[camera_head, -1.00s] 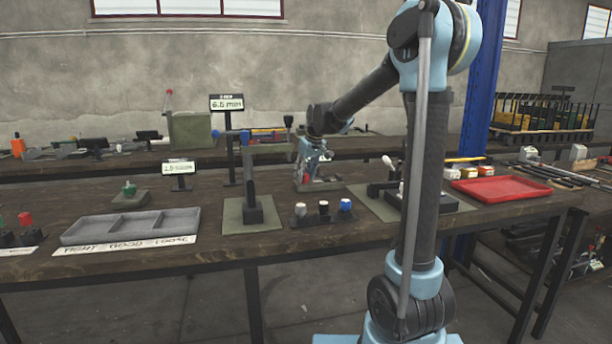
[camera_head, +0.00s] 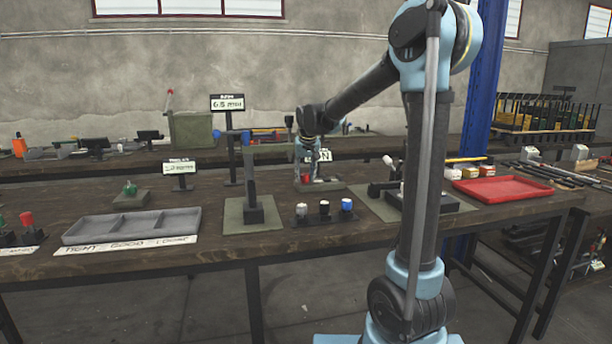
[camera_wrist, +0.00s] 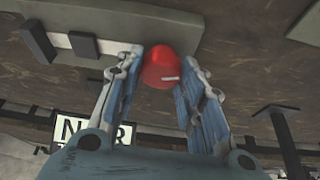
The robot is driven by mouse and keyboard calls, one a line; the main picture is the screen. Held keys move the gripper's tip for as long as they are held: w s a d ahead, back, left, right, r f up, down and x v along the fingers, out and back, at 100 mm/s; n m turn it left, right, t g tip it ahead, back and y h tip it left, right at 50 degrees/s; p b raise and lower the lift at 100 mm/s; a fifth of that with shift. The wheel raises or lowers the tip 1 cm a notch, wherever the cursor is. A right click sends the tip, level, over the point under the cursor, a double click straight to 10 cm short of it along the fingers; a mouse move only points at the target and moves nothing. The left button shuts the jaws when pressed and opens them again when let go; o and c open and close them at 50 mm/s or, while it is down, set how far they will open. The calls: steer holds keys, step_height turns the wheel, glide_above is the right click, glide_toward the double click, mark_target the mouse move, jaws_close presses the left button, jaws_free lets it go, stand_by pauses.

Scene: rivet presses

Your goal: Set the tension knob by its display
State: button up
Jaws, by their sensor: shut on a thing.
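The red tension knob (camera_wrist: 160,68) has a white mark on its face. It sits between the two fingers of my gripper (camera_wrist: 162,62) in the wrist view, and the gripper is shut on it. In the head view the red knob (camera_head: 306,178) shows low beside my gripper (camera_head: 310,170), on a plate at the back of the bench. A white display (camera_head: 324,155) stands just behind my gripper, which covers part of it; an "N" shows. In the wrist view the display (camera_wrist: 92,131) reads "N" and "R" in part, and its reading is cut off by my wrist.
A lever press (camera_head: 251,190) stands left of my gripper, with a small rack of white, black and blue-topped pieces (camera_head: 324,212) in front. A grey three-part tray (camera_head: 130,224) and a small display (camera_head: 180,167) are farther left. A red tray (camera_head: 502,189) lies right.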

steer(key=shift+w, duration=0.15)
steer(key=o, duration=1)
steer(key=shift+o, duration=0.2)
steer(key=shift+s+r, duration=0.2)
steer(key=shift+r, duration=0.05)
steer(key=v, duration=1.1)
steer(key=shift+r, duration=0.1)
